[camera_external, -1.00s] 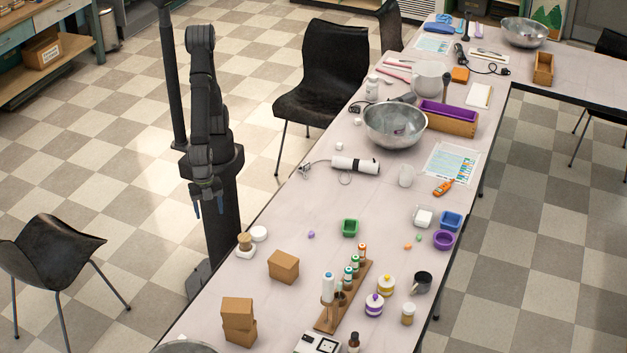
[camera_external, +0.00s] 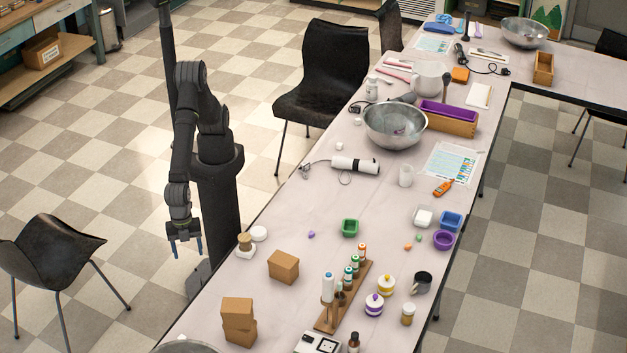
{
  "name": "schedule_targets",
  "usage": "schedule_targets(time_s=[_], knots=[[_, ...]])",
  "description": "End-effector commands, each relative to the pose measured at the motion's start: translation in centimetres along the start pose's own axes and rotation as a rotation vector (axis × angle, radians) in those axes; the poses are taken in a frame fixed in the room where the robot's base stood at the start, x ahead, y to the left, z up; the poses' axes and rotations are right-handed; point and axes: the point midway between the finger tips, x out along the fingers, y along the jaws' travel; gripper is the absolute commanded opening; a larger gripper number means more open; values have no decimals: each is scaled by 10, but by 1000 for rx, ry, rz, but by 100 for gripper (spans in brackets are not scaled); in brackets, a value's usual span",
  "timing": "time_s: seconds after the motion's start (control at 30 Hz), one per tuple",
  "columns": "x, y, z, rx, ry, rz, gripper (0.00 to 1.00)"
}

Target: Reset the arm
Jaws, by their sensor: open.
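My gripper (camera_external: 187,247) hangs at the lower end of my dark arm, to the left of the long table. Its blue-tipped fingers point down and are apart, with nothing between them. The arm is folded: it rises to a high elbow and then drops straight down to the gripper. The gripper is beyond the table's left edge, over the floor, and touches nothing that I can see.
The long pale table (camera_external: 300,220) runs from front to back on the right. Near its left edge stand a brush on a white holder (camera_external: 245,246) and brown boxes (camera_external: 283,267). A dark chair (camera_external: 50,250) stands at the left, with clear floor between.

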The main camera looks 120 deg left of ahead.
Motion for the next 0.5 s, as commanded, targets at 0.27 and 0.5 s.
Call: schedule_targets(time_s=[0.27,0.5], knots=[[15,30,-37,36,0,6,64],[26,52,-61,61,0,10,64]])
